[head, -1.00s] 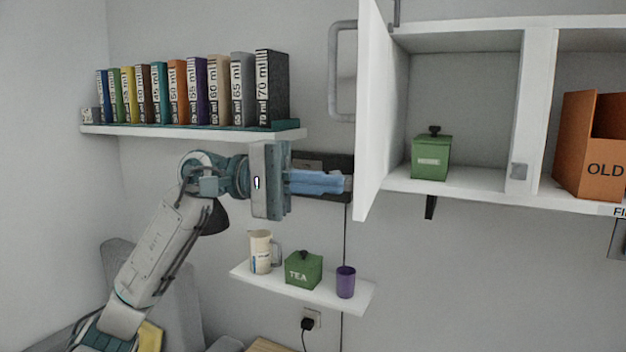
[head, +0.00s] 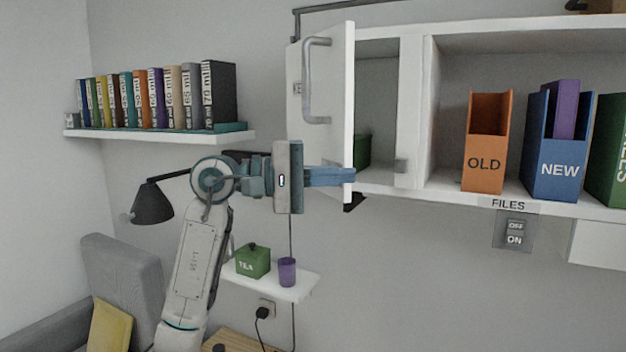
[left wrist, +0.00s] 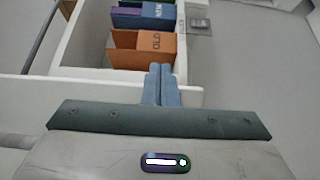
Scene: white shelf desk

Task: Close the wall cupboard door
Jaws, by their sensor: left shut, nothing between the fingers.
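The wall cupboard door (head: 337,110) is a white panel that stands partly open at the left end of the cupboard. Its outer face, with a grey bar handle (head: 318,82), shows on the left. My left gripper (head: 350,176) is shut and empty, its blue fingers crossing in front of the lower part of the door's outer face. I cannot tell whether they touch it. In the left wrist view the shut fingers (left wrist: 162,80) point toward the cupboard. A green canister (head: 361,151) inside the compartment is partly hidden by the door. My right gripper is not in view.
An orange box (head: 485,163) and a blue box (head: 556,170) stand in the open compartment to the right. A bookshelf (head: 160,135) is at the left. A small shelf (head: 300,290) with a tea tin and a purple cup is below my gripper.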

